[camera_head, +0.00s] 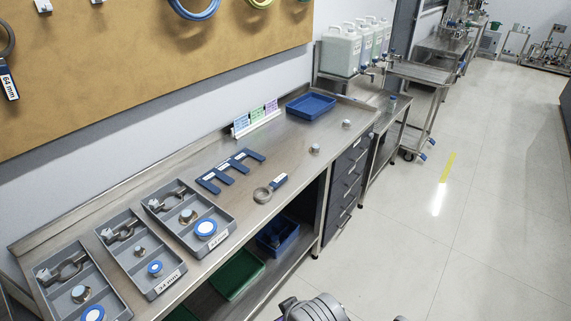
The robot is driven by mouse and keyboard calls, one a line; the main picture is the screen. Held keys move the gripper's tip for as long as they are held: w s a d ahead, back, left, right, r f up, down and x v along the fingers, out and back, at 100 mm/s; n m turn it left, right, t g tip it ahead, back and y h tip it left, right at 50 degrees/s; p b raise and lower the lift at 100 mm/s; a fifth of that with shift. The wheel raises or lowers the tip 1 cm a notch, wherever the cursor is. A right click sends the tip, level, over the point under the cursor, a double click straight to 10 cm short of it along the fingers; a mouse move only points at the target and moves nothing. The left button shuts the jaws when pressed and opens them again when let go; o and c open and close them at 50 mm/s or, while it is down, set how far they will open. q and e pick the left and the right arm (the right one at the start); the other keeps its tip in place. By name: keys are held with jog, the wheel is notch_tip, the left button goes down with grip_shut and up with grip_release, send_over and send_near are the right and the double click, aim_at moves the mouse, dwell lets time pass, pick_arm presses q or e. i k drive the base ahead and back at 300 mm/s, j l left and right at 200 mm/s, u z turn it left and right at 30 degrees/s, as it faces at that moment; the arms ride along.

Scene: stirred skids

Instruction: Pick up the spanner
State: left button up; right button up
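A spanner (270,187) lies flat on the steel bench, right of the middle tray area and close to the bench's front edge. It has a grey ring-shaped end towards the lower left and a blue handle with a white label towards the upper right. Nothing covers it. A similar tool tagged 64 mm (8,82) hangs on the brown board at the far left, cut off by the picture edge. Neither of my grippers shows in the head view; only grey rounded parts, apparently mine, show at the bottom edge.
A blue pronged holder (231,170) lies behind the spanner. Three grey compartment trays (228,218) with clamps and fittings fill the bench's left end. A blue tray (311,105), label cards (256,118) and small metal pieces (314,148) lie farther along. The floor at right is clear.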

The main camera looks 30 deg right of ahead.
aim_at(277, 183)
jog(key=l+z, duration=0.15)
jog(key=z, duration=0.25)
jog(key=k+l+z, duration=0.1)
jog(key=z, duration=0.35)
jog(key=i+l+u, duration=0.1)
jog(key=u, duration=0.6)
jog(key=i+l+u, duration=0.3)
jog(key=l+u, duration=0.15)
jog(key=l, duration=0.15)
jog(key=i+l+u, duration=0.2)
jog(key=l, duration=0.15)
jog(key=i+l, duration=0.1)
jog(key=l, duration=0.25)
jog(key=i+l, duration=0.1)
jog(key=l, duration=0.3)
jog(key=i+l+u, duration=0.1)
jog(key=l, duration=0.25)
